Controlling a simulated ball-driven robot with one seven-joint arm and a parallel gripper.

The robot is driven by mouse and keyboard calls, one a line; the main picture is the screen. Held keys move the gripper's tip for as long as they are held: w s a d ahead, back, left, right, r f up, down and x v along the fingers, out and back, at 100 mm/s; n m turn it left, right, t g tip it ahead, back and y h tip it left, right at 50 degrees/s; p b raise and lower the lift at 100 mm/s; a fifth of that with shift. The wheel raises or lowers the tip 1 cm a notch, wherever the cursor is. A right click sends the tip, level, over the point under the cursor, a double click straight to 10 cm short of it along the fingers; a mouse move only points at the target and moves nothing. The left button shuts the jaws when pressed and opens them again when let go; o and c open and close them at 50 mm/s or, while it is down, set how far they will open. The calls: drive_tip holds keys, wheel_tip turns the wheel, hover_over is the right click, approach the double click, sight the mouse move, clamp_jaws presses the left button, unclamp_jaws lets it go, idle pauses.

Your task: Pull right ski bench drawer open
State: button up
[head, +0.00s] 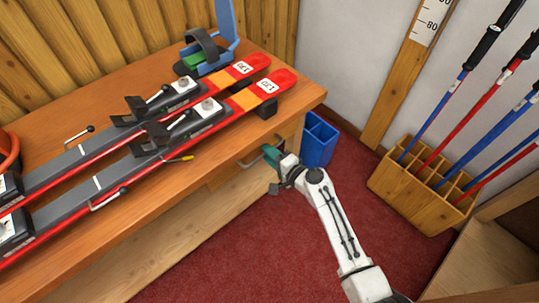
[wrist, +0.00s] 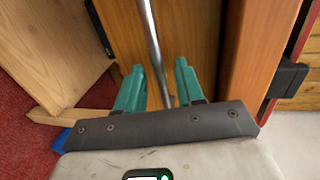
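The wooden ski bench (head: 120,215) stands on the left, with a drawer front (head: 228,172) under its right end. A thin metal drawer handle (head: 250,161) shows there, just left of my gripper (head: 270,160). In the wrist view the handle (wrist: 153,45) is a metal bar that runs down between the two teal fingers of my gripper (wrist: 160,85). The fingers are apart, with gaps visible on both sides of the bar. The orange drawer front (wrist: 185,30) lies behind the bar. Whether the drawer is pulled out at all, I cannot tell.
Two red skis (head: 268,84) with bindings lie on the bench top. A blue bin (head: 319,142) stands on the red carpet close behind my gripper. A wooden pole rack (head: 415,190) stands to the right. The carpet (head: 235,245) in front of the bench is clear.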

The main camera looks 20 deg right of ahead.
drive_tip(key=shift+w, duration=0.2)
clamp_jaws()
idle(0.3)
drive_tip(key=shift+f, duration=0.1)
